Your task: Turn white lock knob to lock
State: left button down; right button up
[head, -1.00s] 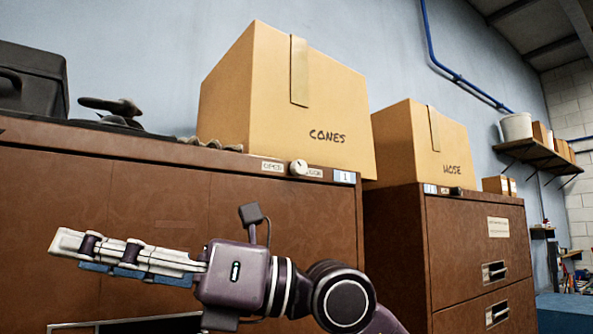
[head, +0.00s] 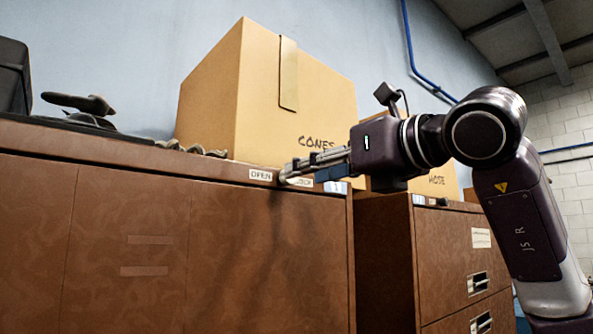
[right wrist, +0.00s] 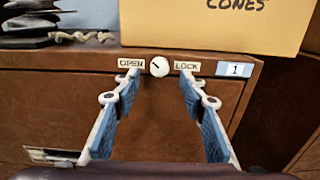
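The white lock knob (right wrist: 159,66) is on the top rail of the near brown cabinet (head: 130,240), between an OPEN label (right wrist: 131,62) and a LOCK label (right wrist: 187,66). Its dark mark points up and left, toward the OPEN side. My right gripper (right wrist: 158,82) is open, with one fingertip on each side of the knob in the right wrist view; I cannot tell whether they touch it. My left gripper is not in view.
A cardboard box marked CONES (head: 215,100) stands on the cabinet just above the knob. Dark gear (head: 80,110) lies at the left on top. A second cabinet (head: 385,265) with a box marked HOSE (head: 437,183) stands at the right.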

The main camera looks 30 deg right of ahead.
jog(key=w+p, duration=0.1)
jog(key=w, duration=0.3)
jog(key=shift+a, duration=0.15)
grip_shut()
